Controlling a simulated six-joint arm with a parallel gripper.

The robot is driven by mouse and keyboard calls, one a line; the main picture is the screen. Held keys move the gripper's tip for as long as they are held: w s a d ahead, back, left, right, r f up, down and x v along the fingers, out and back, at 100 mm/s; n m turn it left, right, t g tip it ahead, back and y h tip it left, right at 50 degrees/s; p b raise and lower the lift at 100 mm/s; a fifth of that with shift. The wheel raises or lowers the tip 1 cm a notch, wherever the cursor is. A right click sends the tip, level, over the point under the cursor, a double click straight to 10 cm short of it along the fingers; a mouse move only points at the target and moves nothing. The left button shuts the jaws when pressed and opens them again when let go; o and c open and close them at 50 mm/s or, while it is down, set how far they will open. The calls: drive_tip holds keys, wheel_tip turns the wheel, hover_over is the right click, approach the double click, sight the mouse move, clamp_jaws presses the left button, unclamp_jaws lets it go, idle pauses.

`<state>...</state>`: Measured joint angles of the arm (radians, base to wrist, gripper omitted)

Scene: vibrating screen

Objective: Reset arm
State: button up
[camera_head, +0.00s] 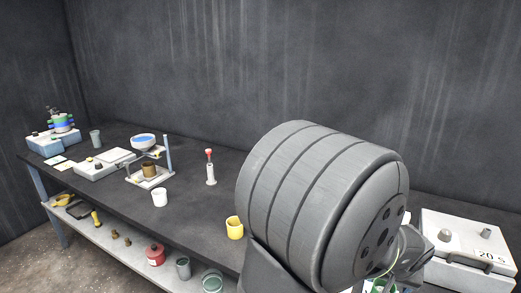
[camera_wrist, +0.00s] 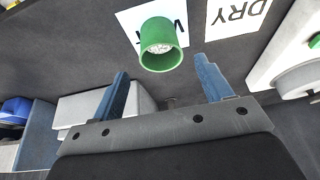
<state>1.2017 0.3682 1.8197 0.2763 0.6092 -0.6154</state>
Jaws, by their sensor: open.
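My gripper (camera_wrist: 163,90) shows in the wrist view with its two blue-grey fingers spread wide apart. It is open and nothing is between the fingers. A green cup (camera_wrist: 161,46) with pale grainy contents stands beyond the fingertips, on or beside a white card (camera_wrist: 130,22) with dark lettering. In the head view my large grey arm link fills the centre right, and my gripper is hidden. A bit of green shows low beside the arm.
A card marked DRY (camera_wrist: 238,14) lies right of the green cup. In the head view the dark bench (camera_head: 110,185) holds a yellow cup (camera_head: 235,228), a white cup (camera_head: 160,197), a red-topped bottle (camera_head: 210,168), a blue-filled bowl (camera_head: 143,141) and a white box marked 20 S (camera_head: 455,240).

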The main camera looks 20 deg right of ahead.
sight(385, 284)
drive_tip(key=x, duration=0.8)
drive_tip(key=shift+d+f, duration=0.1)
drive_tip(key=shift+f, duration=0.1)
drive_tip(key=shift+r, duration=1.45)
